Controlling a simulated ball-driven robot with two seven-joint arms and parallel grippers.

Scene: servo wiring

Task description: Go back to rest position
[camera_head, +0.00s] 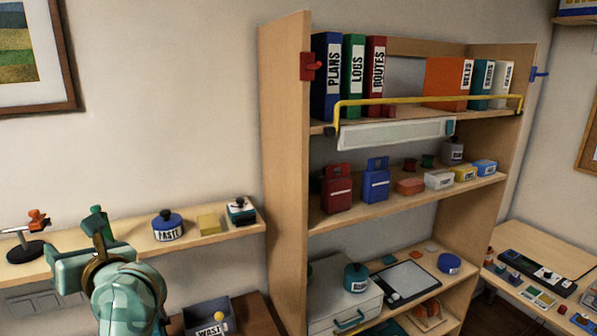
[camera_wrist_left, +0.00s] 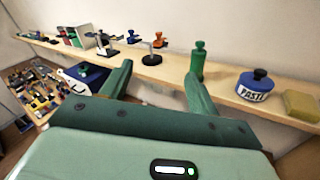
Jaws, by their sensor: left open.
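My left gripper (camera_head: 88,248) is green and comes in at the lower left of the head view, in front of a wooden wall shelf (camera_head: 206,238). In the left wrist view its two fingers (camera_wrist_left: 158,72) are spread apart with nothing between them. A green bottle (camera_wrist_left: 198,62) stands on the shelf just beyond the right-hand finger; I cannot tell how close they are. My right gripper is in neither view.
A WASTE bin (camera_head: 208,318) sits below. A tall bookcase (camera_head: 284,180) with binders rises right of centre.

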